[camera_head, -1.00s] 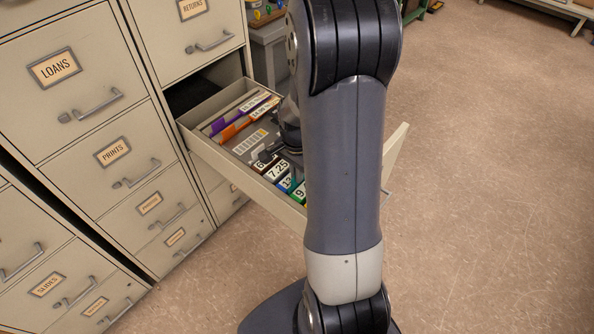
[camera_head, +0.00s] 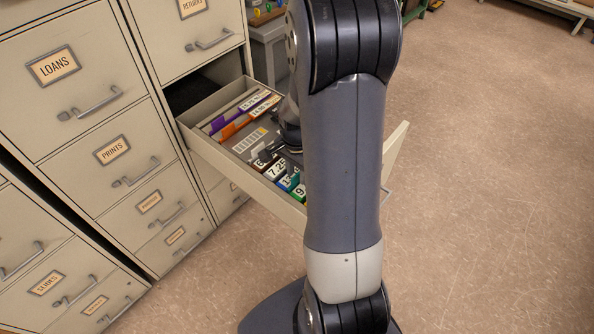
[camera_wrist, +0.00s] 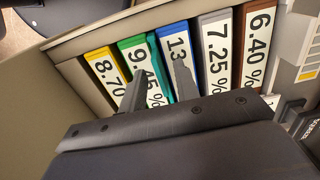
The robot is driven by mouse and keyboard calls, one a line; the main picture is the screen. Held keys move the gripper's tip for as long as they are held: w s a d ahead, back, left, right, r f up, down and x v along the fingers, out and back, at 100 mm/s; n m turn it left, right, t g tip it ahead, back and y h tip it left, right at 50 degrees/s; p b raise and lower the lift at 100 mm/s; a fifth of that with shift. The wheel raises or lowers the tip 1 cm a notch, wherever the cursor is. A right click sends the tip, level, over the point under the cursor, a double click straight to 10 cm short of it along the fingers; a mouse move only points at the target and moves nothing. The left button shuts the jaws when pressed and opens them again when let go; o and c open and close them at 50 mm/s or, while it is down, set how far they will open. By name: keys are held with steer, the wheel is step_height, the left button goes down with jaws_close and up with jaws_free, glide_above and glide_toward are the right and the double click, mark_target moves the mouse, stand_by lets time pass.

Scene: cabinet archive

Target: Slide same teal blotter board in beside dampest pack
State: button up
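In the wrist view a row of labelled packs stands in the open drawer (camera_head: 225,161): yellow 8.70 (camera_wrist: 103,67), green 9.45 (camera_wrist: 152,87), blue 13 (camera_wrist: 178,48), grey 7.25 % (camera_wrist: 218,50) and brown 6.40 % (camera_wrist: 256,40). The blue label is partly hidden by a finger. My gripper (camera_wrist: 158,88) is over the green and blue packs, its two grey fingers apart, with nothing visibly held. In the head view a purple pack (camera_head: 222,121) and an orange pack (camera_head: 232,127) lie at the drawer's far end; their labels are too small to read surely.
A pale gridded card (camera_head: 250,140) lies mid-drawer. Closed cabinet drawers labelled Loans (camera_head: 62,66) and Prints (camera_head: 115,150) stand at left. The speckled floor (camera_head: 480,180) at right is clear. My arm hides part of the drawer.

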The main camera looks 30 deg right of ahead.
steer(key=shift+r+p, duration=2.75)
steer(key=shift+r, duration=0.8)
step_height(320, 180, up, 11)
steer(key=shift+f, duration=0.15)
step_height(320, 180, down, 12)
steer(key=shift+f+b, duration=0.2)
steer(key=shift+b, duration=0.5)
steer(key=shift+f+b, duration=0.7)
steer(key=shift+f, duration=0.2)
